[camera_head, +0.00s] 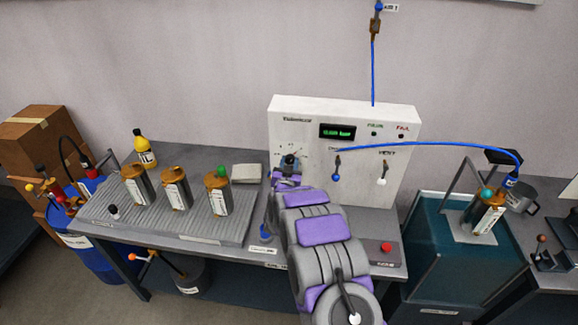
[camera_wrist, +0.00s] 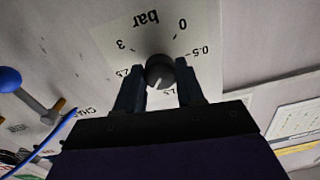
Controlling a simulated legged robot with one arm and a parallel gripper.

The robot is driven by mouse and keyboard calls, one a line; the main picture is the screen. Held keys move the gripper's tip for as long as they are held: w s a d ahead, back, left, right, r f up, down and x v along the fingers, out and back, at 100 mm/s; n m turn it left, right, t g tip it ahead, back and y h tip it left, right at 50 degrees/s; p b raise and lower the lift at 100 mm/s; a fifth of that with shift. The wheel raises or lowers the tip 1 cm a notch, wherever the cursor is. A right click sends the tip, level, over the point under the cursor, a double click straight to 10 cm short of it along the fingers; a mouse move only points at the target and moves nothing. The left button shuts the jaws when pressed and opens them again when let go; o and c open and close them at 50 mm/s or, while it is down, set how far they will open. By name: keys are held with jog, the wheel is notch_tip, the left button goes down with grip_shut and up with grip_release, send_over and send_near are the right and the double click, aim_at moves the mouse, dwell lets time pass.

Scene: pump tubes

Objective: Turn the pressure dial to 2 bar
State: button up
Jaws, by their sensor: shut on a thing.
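The pressure dial is a black round knob (camera_wrist: 160,71) on a white scale plate marked "bar", seen upside down in the wrist view. My gripper (camera_wrist: 160,90) has one finger on each side of the knob and is shut on it. A white pointer mark on the knob points down and slightly left, near a partly covered number. The 0, 0.5 and 3 marks show; my fingers cover others. In the head view the dial (camera_head: 290,160) is at the lower left of the white panel (camera_head: 345,112), with my gripper (camera_head: 287,172) at it.
The green display (camera_head: 338,131) is too small to read surely. A blue hose (camera_head: 440,146) arches to the right. A ridged tray (camera_head: 190,228) with several cylinders stands left.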

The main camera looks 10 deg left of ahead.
jog(key=shift+a, duration=0.1)
jog(key=o, duration=1)
jog(key=shift+o, duration=0.2)
jog(key=s+p, duration=0.2)
jog(key=s, duration=1.5)
jog(key=shift+s+f, duration=0.15)
jog(key=shift+s, duration=0.05)
jog(key=shift+a, duration=0.1)
